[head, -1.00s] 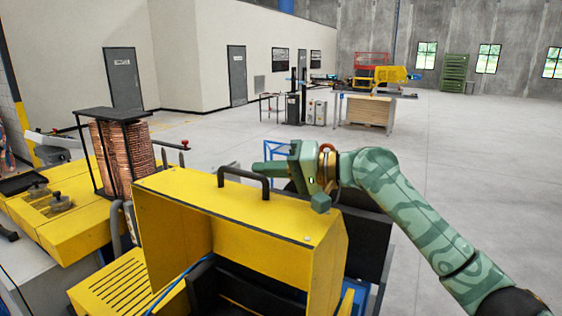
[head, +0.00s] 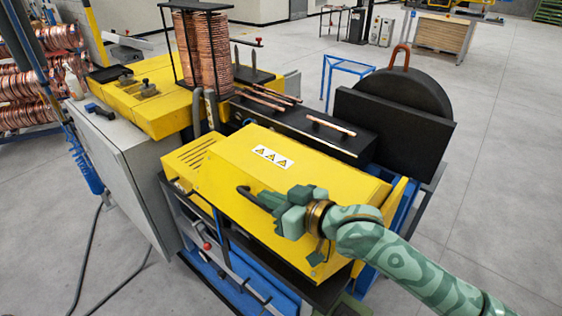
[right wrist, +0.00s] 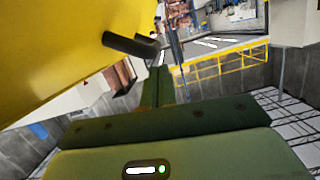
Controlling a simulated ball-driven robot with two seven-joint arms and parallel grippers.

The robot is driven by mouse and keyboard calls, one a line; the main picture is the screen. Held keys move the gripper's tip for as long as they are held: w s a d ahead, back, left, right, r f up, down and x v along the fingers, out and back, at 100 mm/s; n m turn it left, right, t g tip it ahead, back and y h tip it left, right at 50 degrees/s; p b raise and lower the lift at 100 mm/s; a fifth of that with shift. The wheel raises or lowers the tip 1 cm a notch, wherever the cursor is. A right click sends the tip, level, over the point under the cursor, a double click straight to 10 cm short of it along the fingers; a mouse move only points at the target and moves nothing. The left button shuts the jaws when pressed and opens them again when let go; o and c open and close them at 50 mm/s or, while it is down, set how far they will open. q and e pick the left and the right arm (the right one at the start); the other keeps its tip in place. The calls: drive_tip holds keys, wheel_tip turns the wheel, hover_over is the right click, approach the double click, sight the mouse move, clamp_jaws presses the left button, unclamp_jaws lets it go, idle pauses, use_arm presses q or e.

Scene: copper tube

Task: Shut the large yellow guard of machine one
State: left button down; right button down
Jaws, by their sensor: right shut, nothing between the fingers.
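The large yellow guard (head: 290,165) of the machine lies down over the machine, its top with warning stickers facing up. It looks lowered; I cannot tell whether its front edge touches the frame. Its black handle (head: 244,191) shows at the near side, partly hidden by my right gripper. My right gripper (head: 262,200) is shut and empty, close against the guard beside the handle. In the right wrist view the guard (right wrist: 45,50) fills the upper left, with the handle (right wrist: 130,46) near the gripper's fingers (right wrist: 158,88). My left gripper is not in view.
A black bed (head: 300,122) with copper tubes lies behind the guard, and a black disc-shaped part (head: 400,92) stands at its right. A rack of copper tubes (head: 205,50) stands at the back left. Grey floor (head: 490,170) is free to the right.

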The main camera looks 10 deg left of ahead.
wheel_tip(320, 180, down, 28)
drive_tip(key=n+t+h+b, duration=0.1)
drive_tip(key=n+b, duration=0.5)
drive_tip(key=b, duration=0.8)
drive_tip(key=shift+s+t+b, duration=0.3)
drive_tip(key=shift+t, duration=0.5)
